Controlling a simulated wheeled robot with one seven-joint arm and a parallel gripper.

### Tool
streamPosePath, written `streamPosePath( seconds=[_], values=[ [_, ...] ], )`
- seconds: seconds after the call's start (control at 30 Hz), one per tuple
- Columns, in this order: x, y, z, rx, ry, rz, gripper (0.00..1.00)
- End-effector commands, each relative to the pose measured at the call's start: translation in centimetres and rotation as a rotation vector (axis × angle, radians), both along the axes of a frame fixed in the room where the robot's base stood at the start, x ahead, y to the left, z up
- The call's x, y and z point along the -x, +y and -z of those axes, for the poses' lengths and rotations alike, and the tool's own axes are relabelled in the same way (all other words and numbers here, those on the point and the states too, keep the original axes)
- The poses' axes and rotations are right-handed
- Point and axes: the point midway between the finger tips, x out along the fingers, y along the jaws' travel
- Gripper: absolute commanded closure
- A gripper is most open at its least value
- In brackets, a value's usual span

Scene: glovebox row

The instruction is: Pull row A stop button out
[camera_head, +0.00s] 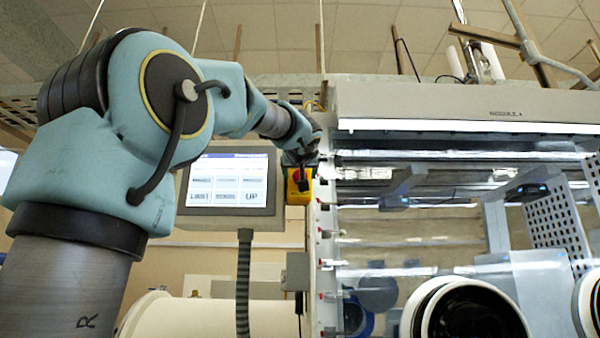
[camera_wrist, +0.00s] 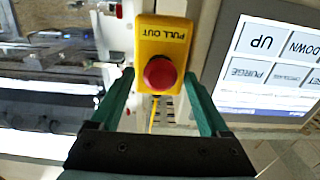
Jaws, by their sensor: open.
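The row A stop button is a red round knob on a yellow box lettered PULL OUT. In the wrist view the red knob (camera_wrist: 159,73) and the yellow box (camera_wrist: 163,30) appear upside down at the top middle. In the head view the yellow box (camera_head: 298,192) shows beside the screen, partly hidden by my gripper (camera_head: 303,178). In the wrist view my gripper (camera_wrist: 159,80) is open, with one green finger on each side of the red knob. I see a gap between each finger and the knob; I cannot tell the depth between them.
A touch screen panel (camera_head: 228,183) stands just left of the yellow box; it also shows at right in the wrist view (camera_wrist: 275,65). The glovebox window (camera_head: 420,230) and its frame lie to the right. A round glove port (camera_head: 465,310) is at lower right.

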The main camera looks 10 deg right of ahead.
Motion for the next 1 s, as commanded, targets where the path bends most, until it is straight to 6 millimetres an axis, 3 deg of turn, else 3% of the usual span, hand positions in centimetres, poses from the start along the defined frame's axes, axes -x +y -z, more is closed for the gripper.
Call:
streamPosePath(
  seconds=[0.07, 0.73, 1.0],
  values=[
    [0.01, 0.0, 0.01, 0.0, 0.0, 0.0, 0.23],
    [0.03, 0.0, 0.0, 0.0, 0.0, 0.0, 0.98],
    [0.03, 0.0, 0.0, 0.0, 0.0, 0.0, 1.0]
  ],
)
